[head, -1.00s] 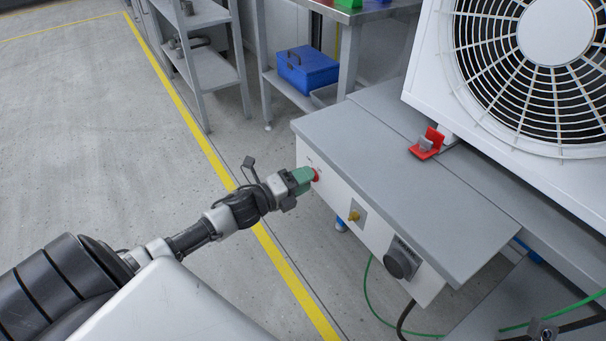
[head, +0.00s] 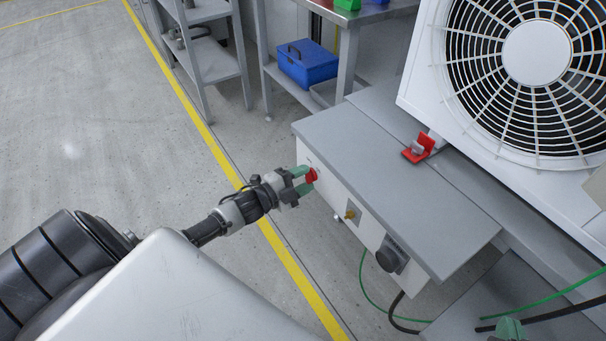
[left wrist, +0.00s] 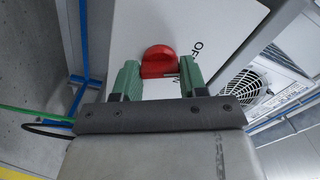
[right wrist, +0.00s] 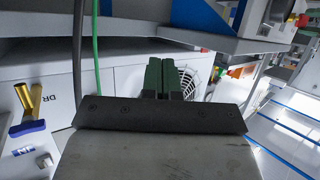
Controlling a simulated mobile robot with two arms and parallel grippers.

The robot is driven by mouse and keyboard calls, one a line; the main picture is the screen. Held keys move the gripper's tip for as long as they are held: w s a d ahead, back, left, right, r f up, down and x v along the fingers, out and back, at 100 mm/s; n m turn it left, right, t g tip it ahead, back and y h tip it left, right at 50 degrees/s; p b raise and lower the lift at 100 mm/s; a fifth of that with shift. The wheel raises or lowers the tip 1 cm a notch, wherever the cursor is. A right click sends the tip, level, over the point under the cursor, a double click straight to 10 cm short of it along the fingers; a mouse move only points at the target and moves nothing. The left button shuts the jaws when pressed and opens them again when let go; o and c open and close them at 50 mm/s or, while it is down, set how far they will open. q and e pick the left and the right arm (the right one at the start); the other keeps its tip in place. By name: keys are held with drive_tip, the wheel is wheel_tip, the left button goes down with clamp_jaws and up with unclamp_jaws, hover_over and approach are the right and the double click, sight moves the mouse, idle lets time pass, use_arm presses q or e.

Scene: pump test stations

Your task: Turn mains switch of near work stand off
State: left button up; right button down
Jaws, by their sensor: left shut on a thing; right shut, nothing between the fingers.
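The mains switch is a red rotary knob (head: 311,176) on the white front panel of the near work stand (head: 345,200), at the panel's left end in the head view. My left gripper (head: 303,179) has its green fingers on either side of this knob and is shut on it. In the left wrist view the knob (left wrist: 159,62) sits between the fingertips (left wrist: 158,72), with OFF lettering beside it on the right. Its pointer position is hard to read. My right gripper (right wrist: 162,62) is shut and empty; it also shows at the bottom right edge of the head view (head: 510,326).
A brass fitting (head: 350,214) and a dark round connector (head: 389,258) are on the same panel. A red clip-like part (head: 419,148) lies on the grey top beside a large white fan unit (head: 420,84). Green and black cables hang below. The floor at left is clear.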

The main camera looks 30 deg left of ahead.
use_arm(q)
drive_tip(key=shift+a+n, duration=0.1)
drive_tip(key=shift+n, duration=0.5)
use_arm(e)
drive_tip(key=shift+s+d+f+g+h, duration=0.15)
drive_tip(key=shift+s+d+f+g, duration=0.05)
drive_tip(key=shift+s+f+g, duration=0.25)
drive_tip(key=shift+s+d+f+g+h, duration=0.2)
drive_tip(key=shift+s+f+g, duration=0.15)
drive_tip(key=shift+f+g, duration=0.2)
use_arm(q)
drive_tip(key=o, duration=0.9)
drive_tip(key=p+v, duration=0.2)
drive_tip(key=v, duration=0.8)
drive_tip(key=shift+s+a+p, duration=0.15)
drive_tip(key=shift+s+p, duration=0.2)
use_arm(e)
drive_tip(key=s+d+f+g+h, duration=0.1)
drive_tip(key=s+d+f+g, duration=0.1)
drive_tip(key=s+g, duration=0.4)
drive_tip(key=shift+s+d+f+m, duration=0.35)
drive_tip(key=shift+s+f, duration=0.2)
drive_tip(key=shift+f, duration=0.3)
